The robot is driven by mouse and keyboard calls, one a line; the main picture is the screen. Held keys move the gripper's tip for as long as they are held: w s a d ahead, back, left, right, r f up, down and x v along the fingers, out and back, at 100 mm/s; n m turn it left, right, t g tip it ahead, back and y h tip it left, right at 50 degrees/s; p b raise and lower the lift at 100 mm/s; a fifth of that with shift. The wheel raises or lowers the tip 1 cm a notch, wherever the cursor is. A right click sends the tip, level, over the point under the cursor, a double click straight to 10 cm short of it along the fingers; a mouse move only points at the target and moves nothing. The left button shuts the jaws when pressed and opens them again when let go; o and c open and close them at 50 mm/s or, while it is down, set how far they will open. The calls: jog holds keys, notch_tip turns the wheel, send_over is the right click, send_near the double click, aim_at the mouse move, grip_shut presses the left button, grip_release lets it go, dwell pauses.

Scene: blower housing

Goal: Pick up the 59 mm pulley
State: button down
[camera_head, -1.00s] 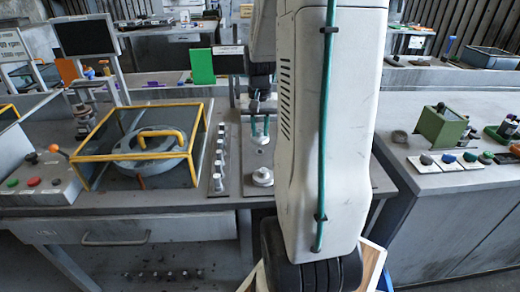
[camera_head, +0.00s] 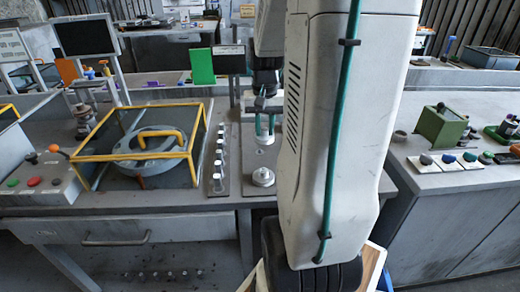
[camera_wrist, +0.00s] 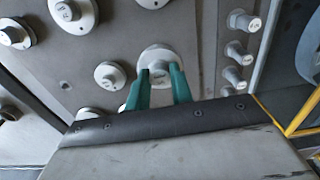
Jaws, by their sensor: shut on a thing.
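My gripper (camera_head: 265,126) has green fingers that point down at the bench in the head view. In the wrist view its fingers (camera_wrist: 160,86) are shut on the hub of a wide grey pulley (camera_wrist: 157,53). This pulley also shows just below the fingertips in the head view (camera_head: 264,141). The number on its hub is too small to read, so I cannot confirm 59 mm. Whether it touches the plate is unclear. Other grey pulleys of different widths stand around it, one at the left (camera_wrist: 110,75) and one at the upper left (camera_wrist: 72,10).
A row of small pegs (camera_head: 218,165) stands left of the pulleys. Further left is a yellow-framed guard (camera_head: 130,155) around a round housing. Another pulley (camera_head: 263,177) stands nearer the bench front. A second bench (camera_head: 450,185) is at the right. My arm hides part of the middle.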

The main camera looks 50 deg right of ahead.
jog(key=shift+s+a+r, duration=0.2)
jog(key=shift+s+a, duration=0.3)
jog(key=shift+s, duration=0.25)
jog(key=shift+s+a+r, duration=0.2)
jog(key=shift+s+a, duration=0.25)
jog(key=shift+s, duration=0.35)
jog(key=shift+s+a+r, duration=0.2)
jog(key=shift+s+a, duration=0.3)
jog(key=shift+s, duration=0.25)
